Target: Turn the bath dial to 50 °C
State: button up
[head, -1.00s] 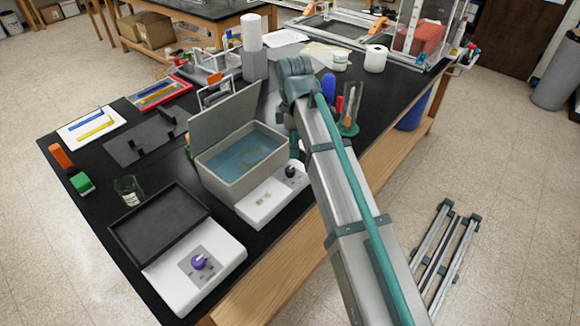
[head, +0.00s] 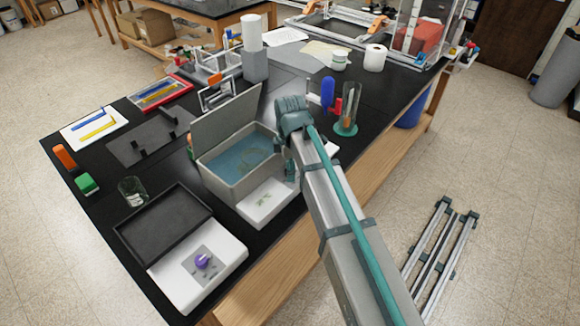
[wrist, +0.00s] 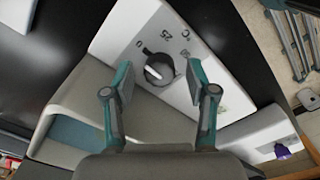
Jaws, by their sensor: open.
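The bath (head: 210,175) is a grey open-lidded tank of blue water with a white control panel (head: 262,205) in front. In the head view my gripper (head: 288,165) hides the dial.
A white device with a purple knob (head: 203,261) and a black plate (head: 163,224) stands nearer the front of the bench. A glass beaker (head: 132,191) stands left of the bath. A blue-capped item (head: 328,92) and glass cylinder (head: 347,112) stand behind my arm.

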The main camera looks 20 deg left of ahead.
jog(key=shift+f, duration=0.2)
grip_shut()
dwell(0.3)
